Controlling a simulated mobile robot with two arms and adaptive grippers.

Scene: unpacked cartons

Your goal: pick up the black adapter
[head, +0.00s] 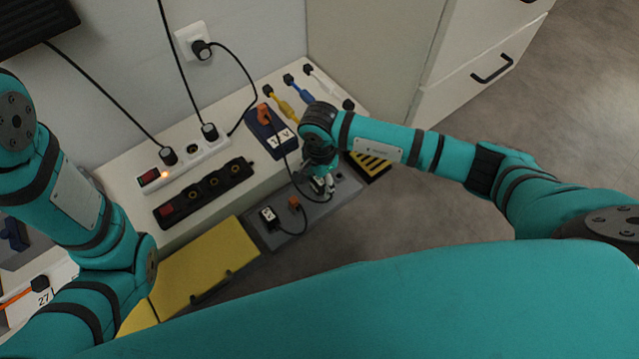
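A small black adapter (268,217) with a pale label lies on the grey surface below the white bench. My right gripper (328,190) points down over the same grey surface, to the right of the adapter and apart from it. Its fingers are small and partly covered by its own wrist, so I cannot tell whether they are open or shut, or whether anything is between them. My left arm comes in at the left, but its gripper is out of view.
On the white bench (120,172) stand a white power strip (190,160) and a black power strip (204,192). A dark blue box (262,140) and several cables lie to the right. An orange plug (294,202) and a black cable lie near the adapter. A yellow panel (205,268) is in front.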

